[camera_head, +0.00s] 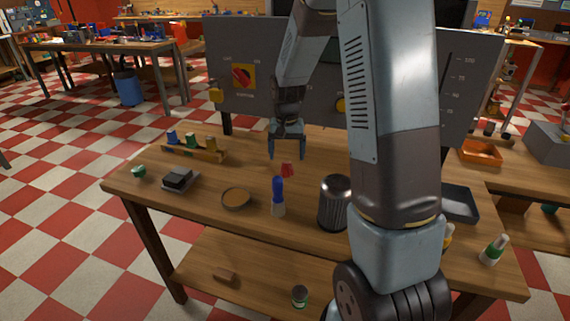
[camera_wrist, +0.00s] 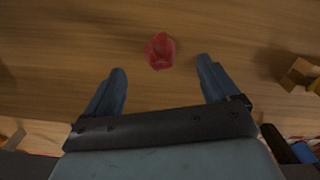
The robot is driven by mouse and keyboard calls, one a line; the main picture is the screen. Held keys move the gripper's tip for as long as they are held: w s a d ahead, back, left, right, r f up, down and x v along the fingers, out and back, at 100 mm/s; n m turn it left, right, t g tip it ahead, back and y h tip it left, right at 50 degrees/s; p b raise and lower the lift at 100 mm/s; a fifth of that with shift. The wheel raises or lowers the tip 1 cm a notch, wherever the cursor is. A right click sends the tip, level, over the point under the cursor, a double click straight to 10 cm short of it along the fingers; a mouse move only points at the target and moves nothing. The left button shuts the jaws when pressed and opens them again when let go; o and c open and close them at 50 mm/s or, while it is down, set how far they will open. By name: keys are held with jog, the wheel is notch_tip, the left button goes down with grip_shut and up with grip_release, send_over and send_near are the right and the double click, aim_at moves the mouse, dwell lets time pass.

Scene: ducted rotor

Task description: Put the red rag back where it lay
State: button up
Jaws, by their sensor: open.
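The red rag (camera_head: 287,169) is a small crumpled piece lying on the wooden table, behind the blue-topped bottle. It also shows in the wrist view (camera_wrist: 160,51), on bare wood, ahead of my fingertips and roughly midway between them. My gripper (camera_head: 287,157) is above the table, just behind the rag in the head view, pointing down. In the wrist view my gripper (camera_wrist: 162,78) has its two fingers spread wide with nothing between them. The rag is apart from both fingers.
On the table (camera_head: 165,198) stand a blue-topped bottle (camera_head: 278,196), a round brown dish (camera_head: 236,198), a dark ribbed cylinder (camera_head: 333,203), a black block (camera_head: 178,179) and a wooden rack (camera_head: 195,149). A grey panel (camera_head: 230,50) rises behind. My arm hides part of the right side.

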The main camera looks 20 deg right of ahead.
aim_at(287, 163)
jog(key=s+r+n+t, duration=0.1)
jog(key=s+r, duration=0.5)
jog(key=r, duration=0.4)
jog(key=s+r+n+t, duration=0.1)
jog(key=s+r+t, duration=0.1)
jog(key=s+r, duration=0.55)
jog(key=s+r+n+t, duration=0.1)
jog(key=s+r, duration=0.2)
jog(key=s, duration=0.4)
jog(key=s+r+t, duration=0.1)
jog(key=s+r, duration=0.2)
jog(key=s, duration=0.4)
jog(key=shift+s+a+n+t, duration=0.25)
jog(key=shift+s+n+t, duration=0.05)
jog(key=shift+n, duration=0.1)
